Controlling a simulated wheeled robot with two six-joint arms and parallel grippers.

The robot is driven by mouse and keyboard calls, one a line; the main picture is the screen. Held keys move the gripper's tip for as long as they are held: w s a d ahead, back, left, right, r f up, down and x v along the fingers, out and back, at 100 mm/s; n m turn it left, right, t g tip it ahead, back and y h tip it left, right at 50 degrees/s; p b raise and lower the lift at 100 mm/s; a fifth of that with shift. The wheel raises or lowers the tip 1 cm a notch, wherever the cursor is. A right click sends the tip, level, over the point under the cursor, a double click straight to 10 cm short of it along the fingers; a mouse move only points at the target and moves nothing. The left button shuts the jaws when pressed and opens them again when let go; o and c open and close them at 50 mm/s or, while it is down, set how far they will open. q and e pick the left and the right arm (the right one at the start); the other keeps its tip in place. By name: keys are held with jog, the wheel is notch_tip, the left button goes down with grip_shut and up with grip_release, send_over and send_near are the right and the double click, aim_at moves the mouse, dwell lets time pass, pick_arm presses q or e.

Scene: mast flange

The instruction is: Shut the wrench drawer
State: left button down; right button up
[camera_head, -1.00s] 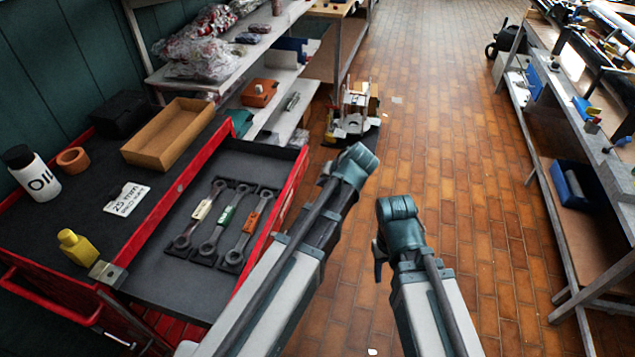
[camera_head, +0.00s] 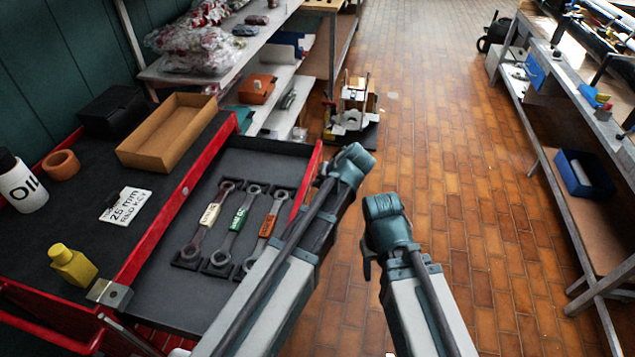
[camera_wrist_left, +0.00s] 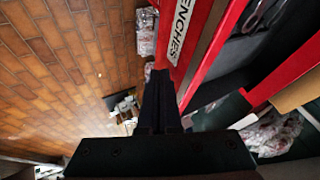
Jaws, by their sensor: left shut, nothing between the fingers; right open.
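The wrench drawer (camera_head: 262,158) stands pulled out from the red-edged cabinet (camera_head: 163,217) in the head view. Three wrenches lie in its dark insert: white-tagged (camera_head: 210,214), green-tagged (camera_head: 238,219) and orange-tagged (camera_head: 268,224). In the left wrist view, its red front (camera_wrist_left: 181,30) carries a white label ending in "ENCHES". My left gripper (camera_wrist_left: 160,82) is shut and empty beside this front; I cannot tell whether it touches. In the head view my left arm covers part of the drawer's right side, and my left fingers are hidden. My right arm shows, but its fingers do not.
The cabinet top holds an oil bottle (camera_head: 22,184), a yellow bottle (camera_head: 72,265), an open cardboard box (camera_head: 168,132) and a card (camera_head: 126,205). A wheeled stand (camera_head: 352,110) is on the floor beyond. Brick floor lies clear ahead; a workbench (camera_head: 575,125) stands right.

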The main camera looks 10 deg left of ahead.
pick_arm(q)
jog(key=a, duration=2)
jog(key=w+a, duration=0.1)
jog(key=a, duration=0.9)
jog(key=shift+a, duration=0.35)
pick_arm(e)
jog(key=shift+d, duration=0.1)
pick_arm(q)
jog(key=shift+a+r, duration=0.1)
